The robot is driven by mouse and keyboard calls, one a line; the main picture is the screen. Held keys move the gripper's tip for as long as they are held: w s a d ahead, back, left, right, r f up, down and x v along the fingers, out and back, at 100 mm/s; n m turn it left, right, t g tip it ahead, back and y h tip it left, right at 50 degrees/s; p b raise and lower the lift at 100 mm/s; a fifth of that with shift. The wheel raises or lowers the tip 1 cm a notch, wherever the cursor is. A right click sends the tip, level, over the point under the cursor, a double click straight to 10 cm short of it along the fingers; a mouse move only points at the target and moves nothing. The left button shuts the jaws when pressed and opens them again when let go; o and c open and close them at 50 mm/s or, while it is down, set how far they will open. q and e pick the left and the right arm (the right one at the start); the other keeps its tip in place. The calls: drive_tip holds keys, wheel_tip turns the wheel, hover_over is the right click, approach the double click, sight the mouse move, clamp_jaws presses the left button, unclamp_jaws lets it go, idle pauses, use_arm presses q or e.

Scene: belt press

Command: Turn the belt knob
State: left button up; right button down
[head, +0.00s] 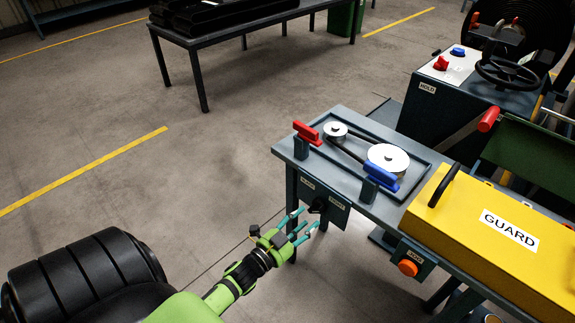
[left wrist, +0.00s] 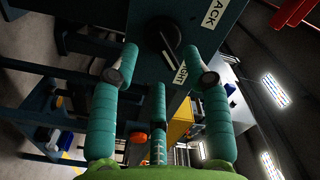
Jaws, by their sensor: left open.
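The belt knob (head: 317,206) is a black knob on a dark panel (head: 338,213) at the front left of the belt table. In the left wrist view the knob (left wrist: 163,38) shows large near the top, its bar slanting down to the right. One panel label ends in "ACK", the other in "IGHT". My left gripper (head: 308,225) is open, its teal fingers pointing at the panel. In the left wrist view the left gripper (left wrist: 163,58) has two fingers spread either side below the knob and a third lower down. Nothing is held; contact is not visible. My right gripper is not in view.
The table (head: 290,150) carries two pulleys with a belt, a red handle (head: 307,132), a blue handle (head: 380,177) and a yellow guard (head: 470,240). An orange button (head: 408,267) sits right of the knob panel.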

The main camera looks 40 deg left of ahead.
use_arm(q)
drive_tip(key=s, duration=0.8)
drive_tip(key=shift+s+a, duration=0.15)
drive_tip(key=shift+a, duration=0.15)
drive_tip(key=s+d+f+n+g+y+p, duration=0.1)
drive_tip(key=s+d+f+n+g+p, duration=0.2)
drive_tip(key=f, duration=0.5)
drive_tip(key=s+d+f+n+g+p, duration=0.1)
drive_tip(key=s+f+n+g+p, duration=0.1)
drive_tip(key=s+f+g+p, duration=0.5)
drive_tip(key=s+d+f+n+g, duration=0.1)
drive_tip(key=s+f+g, duration=0.1)
drive_tip(key=s, duration=0.4)
drive_tip(key=s+d+f+g+p, duration=0.1)
drive_tip(key=s+f+g, duration=0.1)
drive_tip(key=s+f, duration=0.3)
drive_tip(key=s+d+f+n+g, duration=0.1)
drive_tip(key=s+d+f+g, duration=0.1)
drive_tip(key=s, duration=0.7)
drive_tip(key=shift+f+n+g, duration=0.3)
drive_tip(key=shift+f+g, duration=0.2)
drive_tip(key=shift+f, duration=0.2)
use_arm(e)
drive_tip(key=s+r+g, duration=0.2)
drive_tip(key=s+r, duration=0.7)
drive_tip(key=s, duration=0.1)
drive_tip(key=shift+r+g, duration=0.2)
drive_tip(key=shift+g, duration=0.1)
